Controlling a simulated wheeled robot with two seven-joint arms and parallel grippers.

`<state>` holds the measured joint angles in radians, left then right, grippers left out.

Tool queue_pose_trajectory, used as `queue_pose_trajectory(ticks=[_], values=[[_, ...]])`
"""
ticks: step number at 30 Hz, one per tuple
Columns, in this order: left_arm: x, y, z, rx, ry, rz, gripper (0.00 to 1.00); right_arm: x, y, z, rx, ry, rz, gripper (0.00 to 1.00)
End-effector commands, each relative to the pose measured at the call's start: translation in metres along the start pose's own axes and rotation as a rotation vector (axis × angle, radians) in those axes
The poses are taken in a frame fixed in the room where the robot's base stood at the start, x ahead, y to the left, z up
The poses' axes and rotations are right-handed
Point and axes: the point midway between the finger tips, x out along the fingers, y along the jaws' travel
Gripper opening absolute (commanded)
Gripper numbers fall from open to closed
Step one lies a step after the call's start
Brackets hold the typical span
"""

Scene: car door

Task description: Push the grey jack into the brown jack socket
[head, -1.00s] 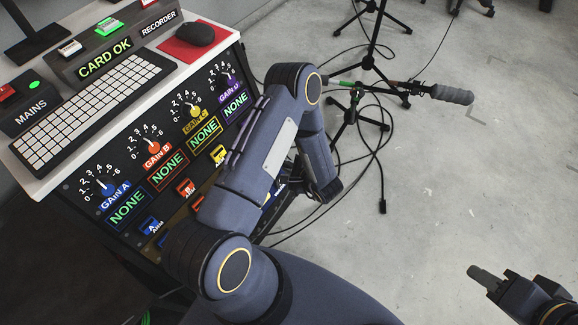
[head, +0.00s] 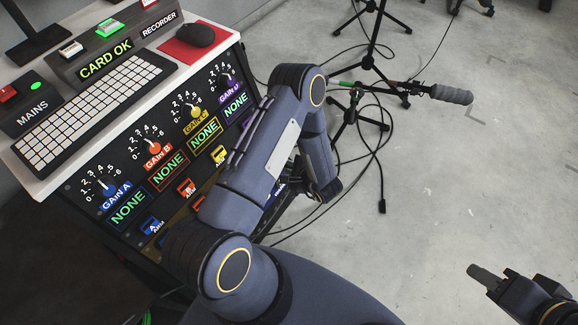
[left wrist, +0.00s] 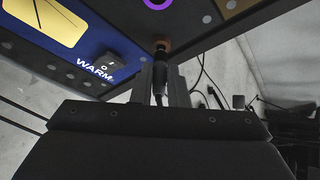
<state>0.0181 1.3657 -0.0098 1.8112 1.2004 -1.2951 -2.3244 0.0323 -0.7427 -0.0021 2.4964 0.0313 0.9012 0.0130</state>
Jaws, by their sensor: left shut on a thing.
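In the left wrist view my left gripper (left wrist: 163,72) is shut on the dark grey jack (left wrist: 160,82), which stands upright between the two fingers. The jack's upper end meets the brown ring of the jack socket (left wrist: 161,43) on the panel's underside in that picture. I cannot tell how deep it sits. In the head view my left forearm covers the left gripper, the jack and the socket. My right gripper (head: 485,274) is at the lower right over bare floor, and its finger gap cannot be made out.
The console front (head: 160,180) carries gain knobs and several signs reading NONE. A keyboard (head: 92,110) and a mouse (head: 194,36) lie on its top. A microphone (head: 452,94) on a stand and loose cables (head: 381,180) are to the right.

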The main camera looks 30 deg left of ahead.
Motion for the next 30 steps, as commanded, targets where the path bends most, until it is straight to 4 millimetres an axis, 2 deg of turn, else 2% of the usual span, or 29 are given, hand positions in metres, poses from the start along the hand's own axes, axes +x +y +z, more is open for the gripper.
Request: queue_pose_trajectory(ticks=[16, 30], values=[[0.0002, 0.0002, 0.0001, 0.000, 0.000, 0.000, 0.00, -0.0034, -0.0015, -0.0017, 0.000, 0.000, 0.000, 0.36], [0.0082, -0.0002, 0.0034, 0.000, -0.001, -0.001, 0.00, -0.0028, -0.0013, -0.0014, 0.000, 0.000, 0.000, 0.36]])
